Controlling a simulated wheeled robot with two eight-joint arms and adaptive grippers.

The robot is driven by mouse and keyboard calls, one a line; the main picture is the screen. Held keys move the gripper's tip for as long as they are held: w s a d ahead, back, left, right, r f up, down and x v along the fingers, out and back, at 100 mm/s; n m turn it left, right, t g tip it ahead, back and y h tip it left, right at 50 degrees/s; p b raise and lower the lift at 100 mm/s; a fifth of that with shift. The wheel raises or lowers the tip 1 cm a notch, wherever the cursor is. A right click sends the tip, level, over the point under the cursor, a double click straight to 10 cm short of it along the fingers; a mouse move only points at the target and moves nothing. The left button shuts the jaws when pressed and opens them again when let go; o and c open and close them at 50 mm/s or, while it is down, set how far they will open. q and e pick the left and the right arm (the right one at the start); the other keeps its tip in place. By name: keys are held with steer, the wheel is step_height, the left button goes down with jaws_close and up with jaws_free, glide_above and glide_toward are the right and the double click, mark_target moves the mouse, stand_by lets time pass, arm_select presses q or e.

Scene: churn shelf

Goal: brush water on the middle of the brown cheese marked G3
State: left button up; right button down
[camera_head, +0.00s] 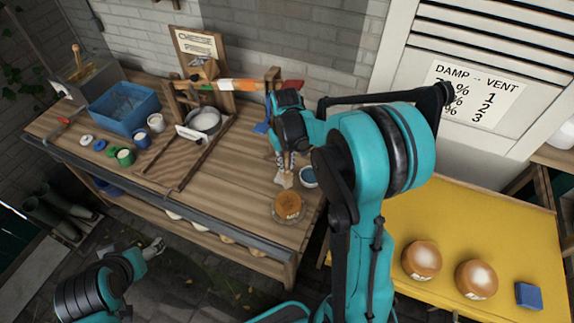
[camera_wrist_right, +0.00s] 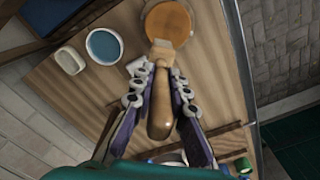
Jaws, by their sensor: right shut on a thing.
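A round brown cheese (camera_head: 288,205) sits at the right end of the wooden bench; its small label is too small to read. It also shows in the right wrist view (camera_wrist_right: 169,20). My right gripper (camera_head: 286,162) is shut on a brush (camera_wrist_right: 160,112) with a wooden handle. The brush's head (camera_head: 284,180) points down just behind the cheese, and overlaps its near edge in the wrist view; I cannot tell whether they touch. A small bowl of bluish water (camera_head: 309,177) stands beside the cheese. My left gripper (camera_head: 153,248) is low at left, apart from the bench; its jaws are unclear.
Two brown cheeses with pale tops (camera_head: 422,259) (camera_head: 476,279) and a blue block (camera_head: 528,295) lie on a yellow table (camera_head: 390,208). Bare wood lies left of the cheese.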

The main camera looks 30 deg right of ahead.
step_height(320, 180, up, 2)
steer(key=shift+s+r+p, duration=0.1)
steer(key=shift+s+p, duration=0.05)
steer(key=shift+p, duration=0.35)
stand_by(0.4)
